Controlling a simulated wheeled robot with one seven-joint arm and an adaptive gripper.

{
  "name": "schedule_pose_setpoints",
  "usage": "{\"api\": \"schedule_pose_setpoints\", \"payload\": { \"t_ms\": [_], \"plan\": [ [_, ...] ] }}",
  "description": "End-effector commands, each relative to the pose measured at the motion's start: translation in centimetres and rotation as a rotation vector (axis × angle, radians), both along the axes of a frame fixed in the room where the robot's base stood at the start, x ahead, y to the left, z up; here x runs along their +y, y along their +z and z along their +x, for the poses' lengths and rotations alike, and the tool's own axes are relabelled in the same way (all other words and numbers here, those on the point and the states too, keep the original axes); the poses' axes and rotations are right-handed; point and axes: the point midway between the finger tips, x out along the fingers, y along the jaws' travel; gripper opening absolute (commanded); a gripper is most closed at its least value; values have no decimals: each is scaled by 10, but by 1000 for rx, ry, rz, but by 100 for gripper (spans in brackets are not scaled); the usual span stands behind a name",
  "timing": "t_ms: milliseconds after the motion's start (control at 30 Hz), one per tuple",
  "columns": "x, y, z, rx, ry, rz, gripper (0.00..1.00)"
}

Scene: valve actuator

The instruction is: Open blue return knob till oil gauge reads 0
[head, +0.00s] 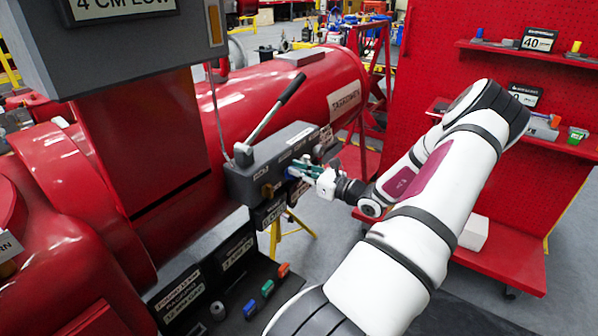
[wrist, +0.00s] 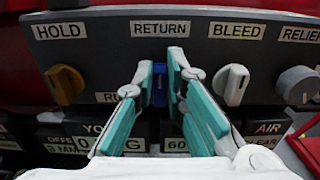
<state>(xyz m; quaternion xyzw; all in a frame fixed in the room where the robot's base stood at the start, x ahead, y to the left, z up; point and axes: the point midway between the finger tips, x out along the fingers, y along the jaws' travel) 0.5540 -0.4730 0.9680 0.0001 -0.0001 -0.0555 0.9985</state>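The blue return knob (wrist: 159,84) sits under the RETURN label on the grey valve panel (wrist: 110,55). In the wrist view my gripper (wrist: 160,82) has one green-padded fingertip on each side of it. The blue fills the narrow space between the tips, with no clear gap, so the gripper looks shut on the knob. Much of the knob is hidden by the fingers. In the head view my gripper (head: 298,172) is at the front of the grey valve box (head: 275,160), where the knob is mostly hidden. I cannot make out an oil gauge reading.
A yellow knob (wrist: 65,84) under HOLD is left of my gripper; a white knob (wrist: 233,84) under BLEED is close on the right, then a grey knob (wrist: 297,85). A lever (head: 277,108) rises from the box. Red shelving (head: 535,200) stands at right.

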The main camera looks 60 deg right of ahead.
Motion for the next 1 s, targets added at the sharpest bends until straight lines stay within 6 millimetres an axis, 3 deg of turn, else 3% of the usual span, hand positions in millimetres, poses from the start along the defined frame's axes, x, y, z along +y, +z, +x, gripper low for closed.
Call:
{"api": "schedule_pose_setpoints", "payload": {
  "t_ms": [467,1000],
  "plan": [
    [1,-1,0,6,0,-48,0],
    [8,-5,2,54,0,-470,0]
  ]
}}
